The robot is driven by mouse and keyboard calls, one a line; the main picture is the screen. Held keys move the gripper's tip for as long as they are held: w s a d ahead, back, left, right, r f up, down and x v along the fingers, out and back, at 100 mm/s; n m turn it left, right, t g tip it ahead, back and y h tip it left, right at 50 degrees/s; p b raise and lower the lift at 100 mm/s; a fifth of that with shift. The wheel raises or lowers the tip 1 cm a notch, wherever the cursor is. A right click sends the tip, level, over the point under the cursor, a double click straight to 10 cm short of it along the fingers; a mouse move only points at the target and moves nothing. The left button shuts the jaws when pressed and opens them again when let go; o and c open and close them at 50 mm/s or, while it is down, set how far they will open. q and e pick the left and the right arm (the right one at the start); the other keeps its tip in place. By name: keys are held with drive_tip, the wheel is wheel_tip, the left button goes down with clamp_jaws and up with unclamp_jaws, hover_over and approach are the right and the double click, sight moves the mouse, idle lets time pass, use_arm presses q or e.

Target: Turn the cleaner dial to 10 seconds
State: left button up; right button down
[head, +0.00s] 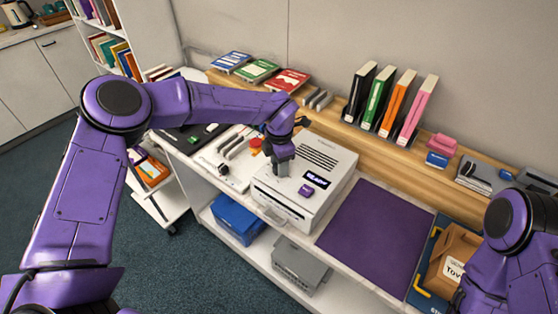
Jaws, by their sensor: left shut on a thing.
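The cleaner (328,160) is a white box on the white bench, with slots on its top, a small dark display (317,180) with light lettering too small to read, and a purple button (306,191). My left gripper (281,168) points down onto the left part of the cleaner's top and is shut on the dial there. The dial itself is hidden by the fingers, so its setting cannot be seen. My right arm comes in at the lower right, and its gripper is not in view.
A purple mat (375,235) lies bare right of the cleaner. A cardboard carrier (455,258) stands further right. Upright coloured cases (378,98) and flat cases (257,71) sit on the wooden shelf behind. A blue bin (238,219) and a grey bin (300,265) are below.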

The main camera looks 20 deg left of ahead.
use_arm(q)
drive_tip(key=shift+m, duration=0.5)
drive_tip(key=o, duration=1.1)
drive_tip(key=shift+f, duration=0.1)
drive_tip(key=shift+c, duration=0.2)
wheel_tip(320, 180, up, 11)
drive_tip(key=b, duration=0.2)
drive_tip(key=shift+f+b, duration=0.2)
drive_tip(key=shift+b, duration=0.1)
drive_tip(key=shift+s+f, duration=0.1)
drive_tip(key=shift+s, duration=0.05)
